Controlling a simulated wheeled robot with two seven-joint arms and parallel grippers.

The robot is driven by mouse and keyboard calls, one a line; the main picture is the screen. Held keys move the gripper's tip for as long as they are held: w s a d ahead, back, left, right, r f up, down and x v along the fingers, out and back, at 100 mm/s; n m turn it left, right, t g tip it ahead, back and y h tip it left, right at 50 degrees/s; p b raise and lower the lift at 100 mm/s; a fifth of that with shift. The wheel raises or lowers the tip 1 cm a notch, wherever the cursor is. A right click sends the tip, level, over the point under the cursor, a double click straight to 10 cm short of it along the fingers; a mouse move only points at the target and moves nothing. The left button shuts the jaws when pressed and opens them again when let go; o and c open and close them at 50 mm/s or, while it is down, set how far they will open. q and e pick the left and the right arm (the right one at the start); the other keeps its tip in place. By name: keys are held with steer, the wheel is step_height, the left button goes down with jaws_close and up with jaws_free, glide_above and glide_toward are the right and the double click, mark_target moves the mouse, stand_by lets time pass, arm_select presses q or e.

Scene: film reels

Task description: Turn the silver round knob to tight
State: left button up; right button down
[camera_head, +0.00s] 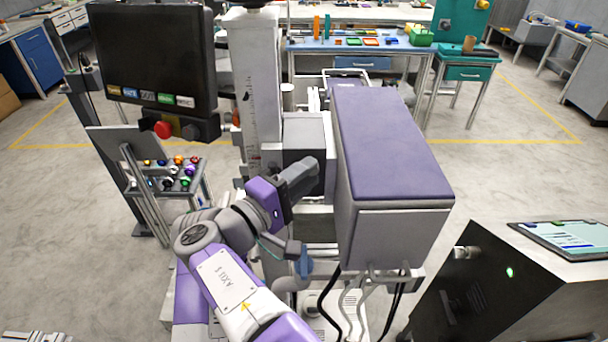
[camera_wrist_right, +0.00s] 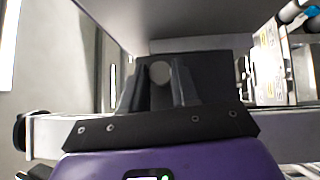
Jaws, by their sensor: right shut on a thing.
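The silver round knob (camera_wrist_right: 160,72) shows in the right wrist view as a grey disc in front of a dark block. My right gripper (camera_wrist_right: 158,85) has one finger on each side of the knob and is shut on it. In the head view my right gripper (camera_head: 304,178) reaches up to the dark grey box (camera_head: 305,134) on the white column, and the knob is hidden there. I cannot tell from the disc how far the knob is turned. My left gripper is not in view.
A large unit with a purple top (camera_head: 385,150) stands close on the right of my gripper. A black monitor (camera_head: 150,55) with a red button hangs at left. A small rack (camera_head: 168,180) holds several coloured knobs. A dark cabinet (camera_head: 500,285) stands at lower right.

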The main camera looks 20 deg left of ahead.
steer(key=shift+w+d+r+m+g+y+b, duration=0.15)
steer(key=shift+r+m+g+y+b, duration=0.1)
steer(key=shift+m+g+y, duration=1)
steer(key=shift+s+d+r+m+g+y+b, duration=0.15)
steer(key=shift+r+m+g+y, duration=0.1)
steer(key=shift+m+g+y, duration=1)
steer(key=shift+w+d+r+m+g+y+b, duration=0.2)
steer(key=shift+m+g+y, duration=0.6)
steer(key=shift+m+y, duration=0.85)
steer(key=shift+s+y, duration=0.1)
steer(key=shift+y, duration=0.15)
steer(key=c, duration=0.8)
jaws_free()
steer(key=shift+c, duration=0.2)
steer(key=p+v, duration=0.1)
steer(key=v, duration=0.6)
steer(key=shift+s+r+p, duration=0.15)
steer(key=shift+r+p, duration=0.15)
steer(key=shift+p, duration=0.05)
